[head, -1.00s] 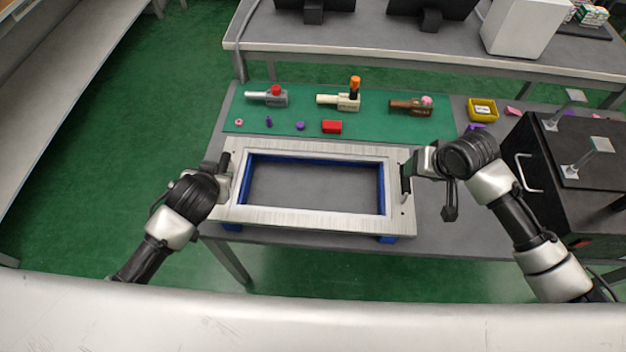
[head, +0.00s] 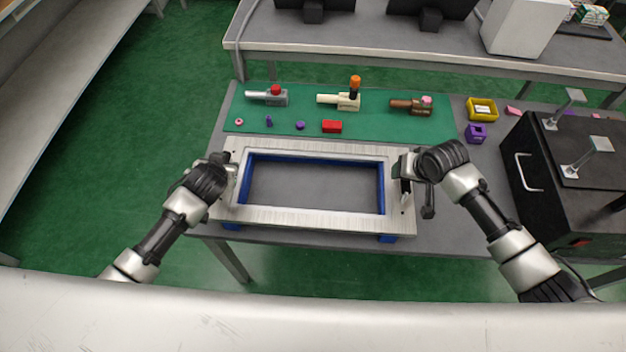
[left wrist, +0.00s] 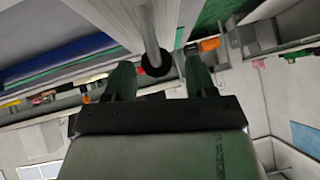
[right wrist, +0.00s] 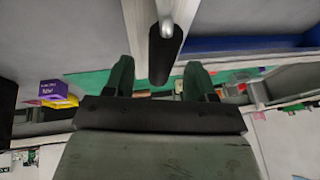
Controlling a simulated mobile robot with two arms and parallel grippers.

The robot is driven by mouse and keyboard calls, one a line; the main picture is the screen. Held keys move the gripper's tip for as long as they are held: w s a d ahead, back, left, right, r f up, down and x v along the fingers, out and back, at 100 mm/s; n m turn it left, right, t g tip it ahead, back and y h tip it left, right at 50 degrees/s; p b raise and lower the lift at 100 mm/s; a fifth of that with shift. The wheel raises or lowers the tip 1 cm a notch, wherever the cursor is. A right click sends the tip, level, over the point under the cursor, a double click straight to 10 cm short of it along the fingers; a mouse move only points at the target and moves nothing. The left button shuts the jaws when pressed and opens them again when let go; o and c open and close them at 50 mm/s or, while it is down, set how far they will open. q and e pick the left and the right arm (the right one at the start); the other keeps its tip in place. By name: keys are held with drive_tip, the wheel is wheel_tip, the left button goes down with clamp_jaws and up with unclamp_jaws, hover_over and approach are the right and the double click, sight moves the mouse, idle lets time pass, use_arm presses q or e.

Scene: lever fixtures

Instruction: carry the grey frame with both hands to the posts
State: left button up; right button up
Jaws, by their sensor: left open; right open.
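The grey frame (head: 310,218) is a flat brushed-metal rectangle with a large opening, resting on blue supports (head: 387,238) on the grey table. My left gripper (head: 226,172) is at the frame's left end. In the left wrist view the open fingers (left wrist: 155,80) stand either side of a dark-tipped handle (left wrist: 155,60) on the frame. My right gripper (head: 402,172) is at the frame's right end. In the right wrist view its open fingers (right wrist: 158,80) have the dark handle (right wrist: 163,55) in line between them. I cannot tell whether either touches its handle. I cannot identify the posts.
A green mat (head: 360,125) behind the frame holds lever fixtures, such as the brown one (head: 408,106), a red block (head: 331,127) and small parts. Yellow (head: 482,110) and purple (head: 475,133) bins stand to the right, near a black box (head: 575,165).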

use_arm(q)
drive_tip(key=shift+x, duration=1.2)
use_arm(e)
drive_tip(key=shift+x, duration=1.2)
use_arm(q)
clamp_jaws()
use_arm(e)
clamp_jaws()
use_arm(q)
drive_tip(key=shift+w+r, duration=0.1)
drive_tip(key=shift+r, duration=0.15)
use_arm(e)
drive_tip(key=shift+w+r, duration=0.15)
drive_tip(key=shift+r, duration=0.15)
